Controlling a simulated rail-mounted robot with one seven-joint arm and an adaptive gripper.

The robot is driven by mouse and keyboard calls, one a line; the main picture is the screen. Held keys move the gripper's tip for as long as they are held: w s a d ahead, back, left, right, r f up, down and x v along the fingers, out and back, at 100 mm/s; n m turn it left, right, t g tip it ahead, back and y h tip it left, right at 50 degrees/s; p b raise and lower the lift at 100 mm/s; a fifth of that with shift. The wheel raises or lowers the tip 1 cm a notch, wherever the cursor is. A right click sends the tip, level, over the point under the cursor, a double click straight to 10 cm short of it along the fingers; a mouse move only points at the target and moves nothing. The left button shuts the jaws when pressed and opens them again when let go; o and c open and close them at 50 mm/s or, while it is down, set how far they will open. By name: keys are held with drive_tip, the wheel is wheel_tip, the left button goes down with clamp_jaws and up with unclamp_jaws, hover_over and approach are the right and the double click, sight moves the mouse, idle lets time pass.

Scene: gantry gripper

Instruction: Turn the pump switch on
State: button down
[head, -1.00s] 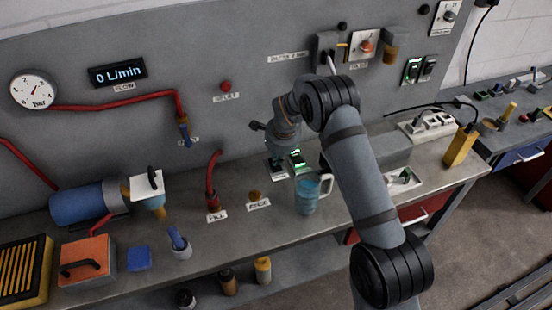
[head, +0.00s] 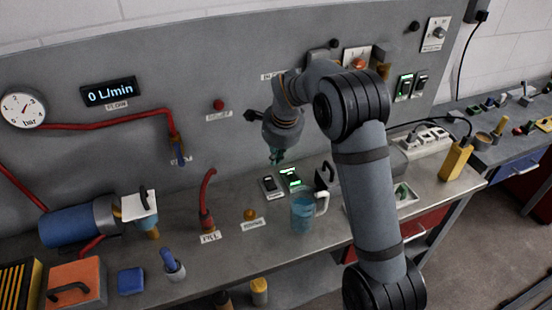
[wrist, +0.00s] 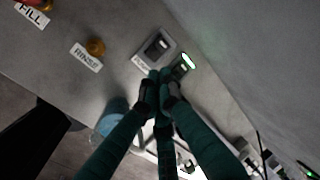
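Two small rocker switches sit side by side on the bench near the wall. The left one (head: 271,186) is dark, and the right one (head: 290,179) glows green. The wrist view shows the dark switch (wrist: 156,46) with a label I cannot read, and the lit switch (wrist: 187,62) partly behind my fingertips. I cannot tell from the lettering which is the pump switch. My gripper (head: 277,157) points down above and just behind the pair. Its teal fingers (wrist: 164,82) are drawn together with nothing between them. I cannot tell whether they touch a switch.
A clear mug of blue liquid (head: 303,212) stands just in front of the lit switch. The flow display (head: 113,92) reads 0 L/min. A power strip (head: 424,142) lies to the right.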

drive_tip(key=shift+s+r, duration=0.1)
drive_tip(key=shift+r, duration=0.25)
drive_tip(key=c, duration=2.5)
unclamp_jaws()
drive_tip(key=shift+c, duration=0.2)
drive_tip(key=shift+s+a+f+b, duration=0.25)
drive_tip(key=shift+a+f+b, duration=0.4)
drive_tip(key=shift+a, duration=0.25)
clamp_jaws()
drive_tip(key=shift+w+d+r+b, duration=0.95)
drive_tip(key=shift+d+b, duration=0.1)
drive_tip(key=shift+b, duration=0.1)
drive_tip(key=shift+f, duration=0.1)
